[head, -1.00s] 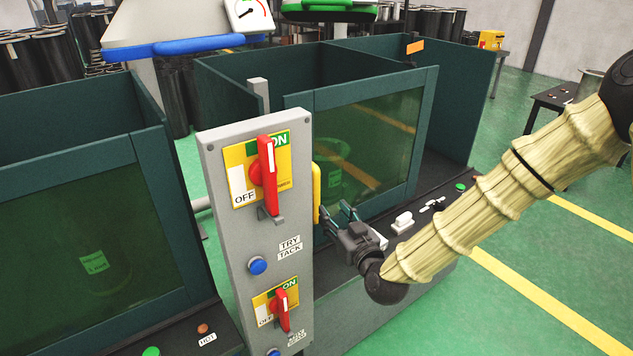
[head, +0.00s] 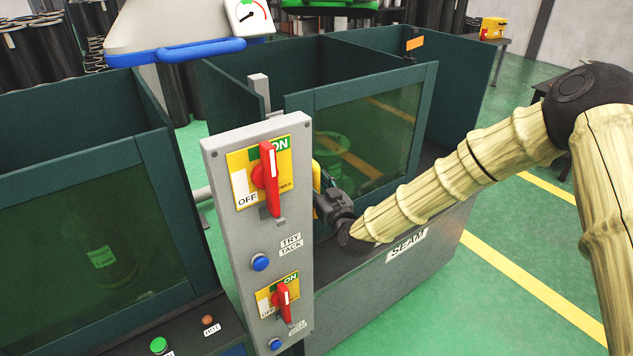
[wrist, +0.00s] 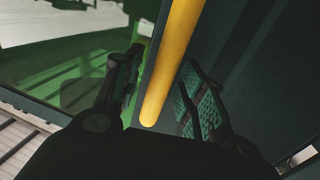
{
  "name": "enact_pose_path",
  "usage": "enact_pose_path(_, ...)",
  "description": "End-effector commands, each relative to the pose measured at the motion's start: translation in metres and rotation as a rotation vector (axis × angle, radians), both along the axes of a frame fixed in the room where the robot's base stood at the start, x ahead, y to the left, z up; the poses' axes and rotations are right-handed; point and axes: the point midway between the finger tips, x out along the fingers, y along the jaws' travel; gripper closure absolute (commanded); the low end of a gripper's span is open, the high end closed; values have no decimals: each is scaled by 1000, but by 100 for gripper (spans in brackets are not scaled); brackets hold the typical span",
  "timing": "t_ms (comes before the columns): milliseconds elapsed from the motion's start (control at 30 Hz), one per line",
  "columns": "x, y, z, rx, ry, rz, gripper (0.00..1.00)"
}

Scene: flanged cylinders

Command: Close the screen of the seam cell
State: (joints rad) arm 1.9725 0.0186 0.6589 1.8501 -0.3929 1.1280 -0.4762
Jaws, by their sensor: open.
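The seam cell's screen (head: 368,135) is a dark-framed, green-tinted window panel at the front of the cell, with the SEAM label (head: 407,246) on the base below. Its yellow bar handle (head: 316,176) is mostly hidden behind the grey switch post in the head view. In the wrist view the handle (wrist: 171,60) runs between my open fingers, with a finger on each side. My gripper (head: 322,203) is at the handle; I cannot tell whether either finger touches it. The fingertips are partly hidden by the post in the head view.
The grey switch post (head: 220,240) with red ON/OFF switches and blue buttons stands close left of my gripper. A neighbouring cell with a similar screen (head: 90,240) is at the left. Green floor at the right is open.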

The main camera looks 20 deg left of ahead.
Motion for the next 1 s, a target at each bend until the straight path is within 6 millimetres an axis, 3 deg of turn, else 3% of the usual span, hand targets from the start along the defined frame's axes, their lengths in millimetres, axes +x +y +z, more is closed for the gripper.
enact_pose_path(300, 1, 1, 0, 0, 0, 0, 59)
enact_pose_path(533, 1, 1, 0, 0, 0, 0, 100)
enact_pose_path(767, 0, 2, -1, 0, 0, 0, 100)
enact_pose_path(1000, -18, 16, -2, 0, -1, 3, 100)
